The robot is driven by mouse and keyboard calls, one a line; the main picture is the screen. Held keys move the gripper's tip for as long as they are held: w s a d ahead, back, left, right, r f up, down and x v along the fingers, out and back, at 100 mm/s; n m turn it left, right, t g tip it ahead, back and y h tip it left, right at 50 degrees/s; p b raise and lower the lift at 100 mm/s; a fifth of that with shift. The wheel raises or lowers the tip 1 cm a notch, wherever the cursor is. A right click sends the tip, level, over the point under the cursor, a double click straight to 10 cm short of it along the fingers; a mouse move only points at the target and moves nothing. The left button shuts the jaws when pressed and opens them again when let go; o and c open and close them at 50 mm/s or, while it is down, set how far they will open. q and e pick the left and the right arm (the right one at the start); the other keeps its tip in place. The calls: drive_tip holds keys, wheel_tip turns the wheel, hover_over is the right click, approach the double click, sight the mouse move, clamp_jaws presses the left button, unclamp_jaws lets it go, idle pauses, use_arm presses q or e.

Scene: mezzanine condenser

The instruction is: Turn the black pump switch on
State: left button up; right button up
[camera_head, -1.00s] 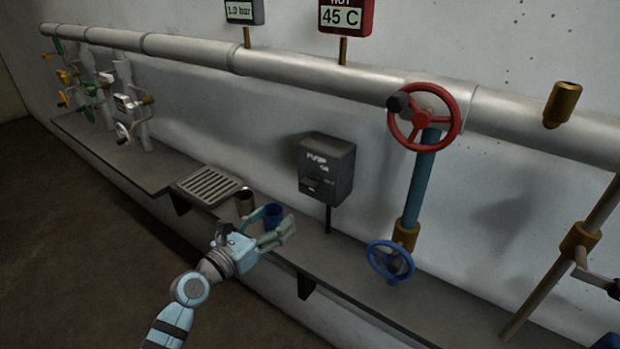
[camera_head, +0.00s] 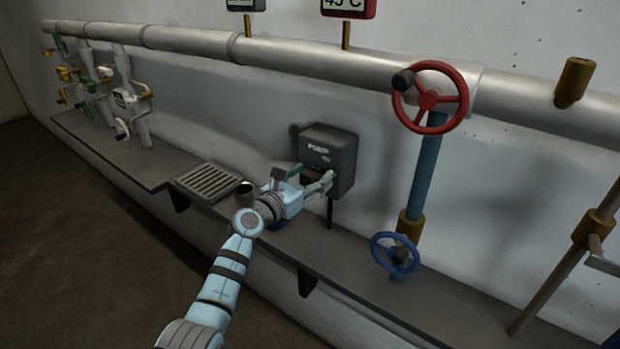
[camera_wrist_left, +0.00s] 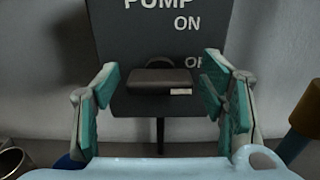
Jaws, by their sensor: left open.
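The black pump switch box (camera_head: 330,150) stands on a thin post in front of the wall, with "PUMP" on its face. In the left wrist view the box (camera_wrist_left: 140,40) shows "PUMP", "ON" and, partly hidden by a finger, "OF". Its black lever (camera_wrist_left: 158,80) with a small pale mark sits low on the face, level with the lower lettering. My left gripper (camera_head: 318,182) is open in front of the box's lower face. In the left wrist view its fingers (camera_wrist_left: 162,92) stand either side of the lever, with gaps on both sides. My right gripper is not in view.
A grey shelf (camera_head: 345,275) runs below, with a drain grate (camera_head: 208,182) and a metal cup (camera_head: 243,192). A blue cup is mostly hidden behind my arm. Right of the box are a red handwheel (camera_head: 430,98) and a blue handwheel (camera_head: 394,254).

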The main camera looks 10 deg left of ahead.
use_arm(q)
drive_tip(key=c, duration=1.2)
drive_tip(key=shift+o, duration=0.2)
drive_tip(key=shift+n, duration=0.3)
drive_tip(key=shift+r+n+p, duration=0.1)
drive_tip(key=shift+n+p, duration=1.1)
drive_tip(key=n+p, duration=0.1)
drive_tip(key=n, duration=0.1)
drive_tip(key=shift+n+p, duration=0.3)
drive_tip(key=n+p, duration=0.1)
drive_tip(key=n, duration=0.2)
drive_tip(key=shift+p, duration=0.4)
drive_tip(key=shift+n+p, duration=0.55)
drive_tip(key=shift+n, duration=1.15)
drive_tip(key=shift+f, duration=0.2)
